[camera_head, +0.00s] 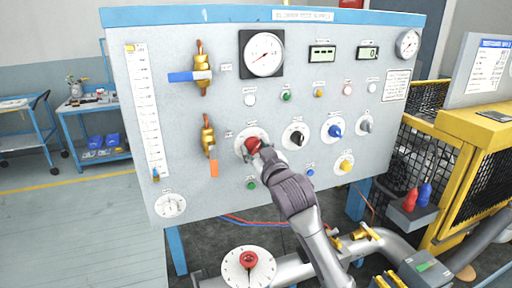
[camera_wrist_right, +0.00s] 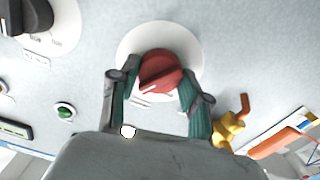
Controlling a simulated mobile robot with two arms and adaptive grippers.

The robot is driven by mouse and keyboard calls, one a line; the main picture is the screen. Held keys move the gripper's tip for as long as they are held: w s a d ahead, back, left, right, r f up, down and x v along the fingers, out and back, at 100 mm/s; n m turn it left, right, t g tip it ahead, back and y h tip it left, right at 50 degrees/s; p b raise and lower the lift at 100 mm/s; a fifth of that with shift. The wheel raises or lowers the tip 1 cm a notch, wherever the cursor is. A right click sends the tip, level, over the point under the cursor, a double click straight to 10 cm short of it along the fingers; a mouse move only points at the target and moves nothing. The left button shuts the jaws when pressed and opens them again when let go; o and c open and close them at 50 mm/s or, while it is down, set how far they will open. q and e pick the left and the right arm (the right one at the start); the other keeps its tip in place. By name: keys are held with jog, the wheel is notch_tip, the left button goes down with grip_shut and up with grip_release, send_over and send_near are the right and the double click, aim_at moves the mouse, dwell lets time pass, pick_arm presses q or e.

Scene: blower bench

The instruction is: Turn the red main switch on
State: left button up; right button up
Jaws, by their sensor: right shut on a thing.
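The red main switch (camera_head: 252,146) is a red rotary knob on a round white plate (camera_head: 241,138) on the upright panel. My right gripper (camera_head: 259,149) reaches it from the lower right and covers part of it. In the right wrist view the red knob (camera_wrist_right: 161,71) sits between the two fingers of my right gripper (camera_wrist_right: 155,82), which is shut on it. A groove runs slantwise across the knob's face. The plate's markings are mostly hidden. My left gripper is in neither view.
A black knob (camera_head: 295,137), a blue knob (camera_head: 335,131) and a yellow knob (camera_head: 346,163) are to the right. A brass valve with an orange handle (camera_head: 214,169) is close on the left. Below stands a dial with a red knob (camera_head: 249,260). Yellow fencing (camera_head: 467,130) is at right.

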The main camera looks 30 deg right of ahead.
jog(key=shift+f+m+p, duration=0.1)
jog(key=shift+m+p, duration=0.2)
jog(key=shift+m, duration=0.8)
jog(key=o, duration=1.2)
jog(key=shift+c, duration=0.2)
jog(key=v, duration=1.2)
jog(key=shift+f, duration=0.1)
